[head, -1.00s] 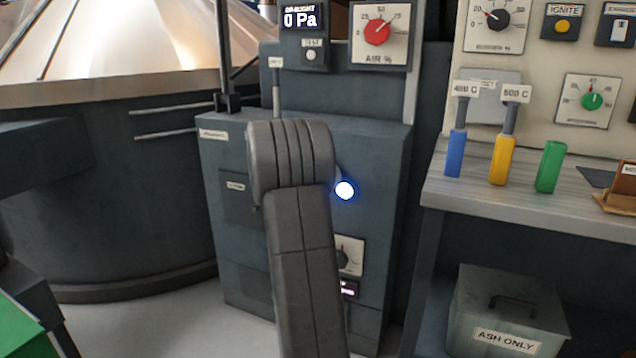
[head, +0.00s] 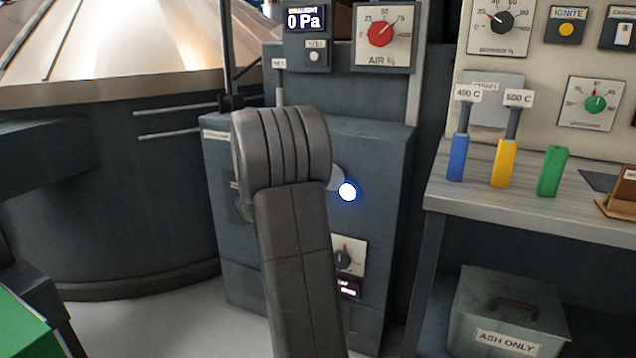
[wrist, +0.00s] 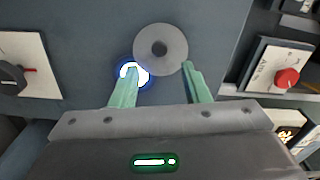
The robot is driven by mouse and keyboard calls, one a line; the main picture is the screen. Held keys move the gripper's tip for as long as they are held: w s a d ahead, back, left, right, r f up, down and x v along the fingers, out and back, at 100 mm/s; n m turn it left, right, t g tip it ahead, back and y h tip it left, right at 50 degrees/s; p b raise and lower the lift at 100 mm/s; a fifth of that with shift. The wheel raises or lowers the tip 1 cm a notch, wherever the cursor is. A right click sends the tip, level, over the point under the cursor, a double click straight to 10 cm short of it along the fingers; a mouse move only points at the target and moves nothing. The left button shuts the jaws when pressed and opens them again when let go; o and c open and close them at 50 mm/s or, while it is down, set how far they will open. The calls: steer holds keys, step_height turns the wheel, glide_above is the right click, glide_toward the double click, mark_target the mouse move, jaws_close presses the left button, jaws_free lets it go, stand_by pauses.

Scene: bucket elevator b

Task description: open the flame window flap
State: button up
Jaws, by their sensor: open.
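The flame window flap appears to be the round grey disc with a dark centre (wrist: 160,49) on the dark cabinet front in the wrist view. A bright white glow with a blue rim (wrist: 133,74) lies beside its lower left edge. My gripper (wrist: 160,70) is open, its two green fingers pointing at the disc. The left fingertip overlaps the glow; the right one is by the disc's lower right edge. I cannot tell whether either touches. In the head view a sliver of the disc (head: 336,178) and the glow (head: 347,191) show; my arm hides the gripper.
The cabinet (head: 385,150) carries a lower dial (head: 343,258) and, above, a red AIR knob (head: 380,34). A bench (head: 600,222) with coloured handles stands right, an ash box (head: 505,310) beneath it. A large round vessel (head: 130,210) stands left.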

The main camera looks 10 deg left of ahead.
steer(key=v, duration=0.6)
steer(key=shift+s+p, duration=0.35)
steer(key=shift+p, duration=0.1)
steer(key=shift+w, duration=0.1)
steer(key=b+x, duration=0.2)
steer(key=x, duration=1.1)
steer(key=shift+w, duration=0.3)
steer(key=p+v, duration=0.2)
steer(key=v, duration=1.1)
steer(key=w+d+n+b, duration=0.1)
steer(key=w+d, duration=0.3)
steer(key=w, duration=0.8)
steer(key=shift+w+d+f+n+b, duration=0.2)
steer(key=shift+f+n+b, duration=0.2)
steer(key=shift+f+b, duration=0.1)
